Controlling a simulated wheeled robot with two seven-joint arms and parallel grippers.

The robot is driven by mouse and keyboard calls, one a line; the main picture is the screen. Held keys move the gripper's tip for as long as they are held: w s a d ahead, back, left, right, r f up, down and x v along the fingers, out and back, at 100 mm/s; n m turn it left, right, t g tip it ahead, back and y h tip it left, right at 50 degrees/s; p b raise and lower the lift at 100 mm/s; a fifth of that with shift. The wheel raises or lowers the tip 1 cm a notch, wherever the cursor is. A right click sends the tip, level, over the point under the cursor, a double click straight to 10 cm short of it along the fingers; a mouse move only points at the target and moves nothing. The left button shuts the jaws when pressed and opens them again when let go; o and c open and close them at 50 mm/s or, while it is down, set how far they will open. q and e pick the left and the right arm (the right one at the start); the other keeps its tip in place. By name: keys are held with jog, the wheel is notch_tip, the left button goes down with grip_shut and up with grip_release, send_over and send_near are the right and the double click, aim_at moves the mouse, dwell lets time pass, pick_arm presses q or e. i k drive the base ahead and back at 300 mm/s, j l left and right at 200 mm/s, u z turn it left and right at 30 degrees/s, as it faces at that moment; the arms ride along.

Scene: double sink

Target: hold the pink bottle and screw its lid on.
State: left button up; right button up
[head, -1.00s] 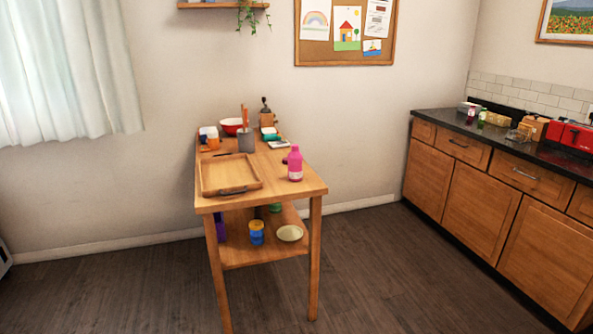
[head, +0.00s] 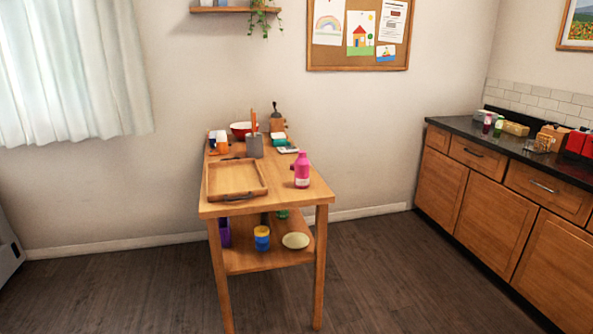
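The pink bottle (head: 302,170) stands upright near the right edge of the wooden table (head: 288,192), towards its front. A small dark thing (head: 292,166) shows just left of the bottle's neck; it is too small to tell whether it is the lid. The bottle's top is small in this view, and I cannot tell whether anything sits on it. Neither of my grippers is in view.
A wooden tray (head: 238,196) lies left of the bottle. Behind it are a grey utensil holder (head: 254,146) and a red bowl (head: 241,126). The lower shelf (head: 262,262) holds several things. Open floor (head: 390,285) lies between the table and the counter (head: 500,146).

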aim_at(301, 164)
jog(key=i+j+z, duration=0.35)
jog(key=i, duration=0.15)
jog(key=i+j+z, duration=0.75)
jog(key=j, duration=0.45)
jog(key=i, duration=0.1)
